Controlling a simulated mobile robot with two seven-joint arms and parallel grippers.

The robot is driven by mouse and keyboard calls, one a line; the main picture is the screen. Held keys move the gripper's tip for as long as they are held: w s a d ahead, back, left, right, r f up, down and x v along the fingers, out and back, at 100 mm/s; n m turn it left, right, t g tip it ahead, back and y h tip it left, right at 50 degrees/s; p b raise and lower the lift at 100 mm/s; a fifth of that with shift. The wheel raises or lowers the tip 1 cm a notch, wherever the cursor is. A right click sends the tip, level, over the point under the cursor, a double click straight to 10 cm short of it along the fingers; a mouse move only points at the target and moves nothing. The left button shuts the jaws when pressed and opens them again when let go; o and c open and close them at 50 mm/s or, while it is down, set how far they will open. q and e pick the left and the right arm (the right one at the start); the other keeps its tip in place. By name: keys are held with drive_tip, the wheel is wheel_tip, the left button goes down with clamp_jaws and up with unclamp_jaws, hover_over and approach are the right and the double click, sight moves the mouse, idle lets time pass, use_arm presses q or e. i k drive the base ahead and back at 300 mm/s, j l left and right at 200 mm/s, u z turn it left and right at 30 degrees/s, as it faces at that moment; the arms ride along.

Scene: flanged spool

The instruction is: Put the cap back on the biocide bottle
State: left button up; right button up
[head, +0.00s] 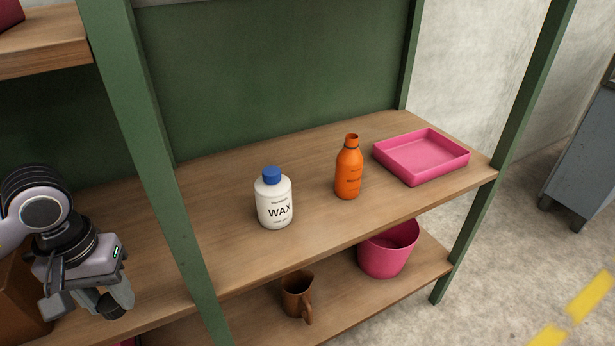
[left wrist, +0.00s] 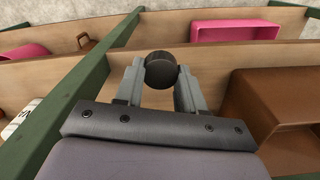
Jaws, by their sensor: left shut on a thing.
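An orange bottle (head: 348,172) stands upright on the shelf board in the head view, its neck uncapped; its small label is unreadable, so I cannot confirm it is the biocide bottle. My left gripper (head: 112,303) is at the lower left of the head view, left of the green post and well away from the bottle. It is shut on a round black cap (left wrist: 161,69), held between its two fingertips in the left wrist view. The cap also shows in the head view (head: 111,310). My right gripper is not in view.
A white WAX bottle (head: 274,203) with a blue cap stands left of the orange bottle. A pink tray (head: 421,158) lies to its right. A green post (head: 160,170) stands between my left gripper and the bottles. A brown box (left wrist: 275,100) is beside the gripper. A mug (head: 297,296) and pink bin (head: 385,252) stand below.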

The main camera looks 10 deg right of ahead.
sight(348, 160)
drive_tip(key=l+u, duration=0.15)
drive_tip(key=l, duration=0.5)
drive_tip(key=k+l+u, duration=0.15)
drive_tip(key=l, duration=0.5)
drive_tip(key=l+u, duration=0.2)
drive_tip(key=l, duration=0.5)
